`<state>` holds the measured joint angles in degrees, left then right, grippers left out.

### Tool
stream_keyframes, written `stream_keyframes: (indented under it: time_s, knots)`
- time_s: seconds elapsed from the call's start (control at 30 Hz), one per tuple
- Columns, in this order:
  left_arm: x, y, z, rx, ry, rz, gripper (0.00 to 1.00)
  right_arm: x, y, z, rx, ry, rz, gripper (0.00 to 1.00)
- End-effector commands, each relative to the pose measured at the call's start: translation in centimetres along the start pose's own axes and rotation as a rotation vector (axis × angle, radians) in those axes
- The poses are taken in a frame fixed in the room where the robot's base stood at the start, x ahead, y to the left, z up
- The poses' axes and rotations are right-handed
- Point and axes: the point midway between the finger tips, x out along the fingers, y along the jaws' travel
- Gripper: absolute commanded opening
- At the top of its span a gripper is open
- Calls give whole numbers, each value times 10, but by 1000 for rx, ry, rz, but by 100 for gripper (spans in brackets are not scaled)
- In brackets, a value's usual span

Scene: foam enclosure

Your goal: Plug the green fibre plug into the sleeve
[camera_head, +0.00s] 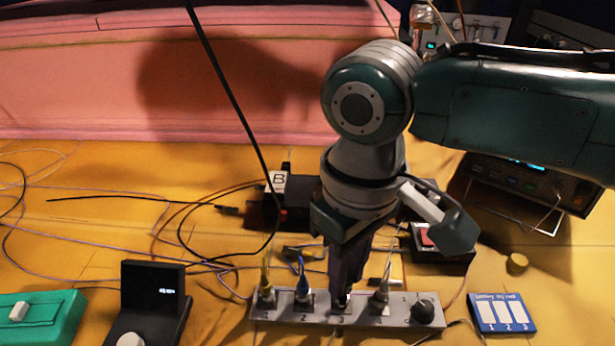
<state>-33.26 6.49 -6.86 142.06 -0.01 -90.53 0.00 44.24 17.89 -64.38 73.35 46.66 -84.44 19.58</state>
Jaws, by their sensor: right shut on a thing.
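A grey strip of numbered sleeves (322,317) lies at the front of the table. A yellow plug (266,290) stands at position 1, a blue plug (302,288) at position 2 and a pale plug (380,296) at position 4. A black round cap (423,311) sits at the right end. My right gripper (342,297) points straight down over position 3, shut on what I take to be the green fibre plug. The fingers hide the plug, so I cannot tell whether it is inside the sleeve. My left gripper is not in view.
A black box marked B (277,183) and loose cables lie behind the strip. A black display unit (152,290) and a green case (40,318) stand at left. A pink foam wall (80,75) closes the back.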

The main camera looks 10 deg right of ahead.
Motion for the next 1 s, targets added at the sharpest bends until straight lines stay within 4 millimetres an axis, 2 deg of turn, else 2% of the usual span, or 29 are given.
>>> stream_keyframes:
  time_s: [0.37, 1.0]
  knots:
    - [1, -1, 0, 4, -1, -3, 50, 1, 0, 0, 0, 0, 0, 0]
    - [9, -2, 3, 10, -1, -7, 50, 13, 0, 0, 1, 0, -1, 0]
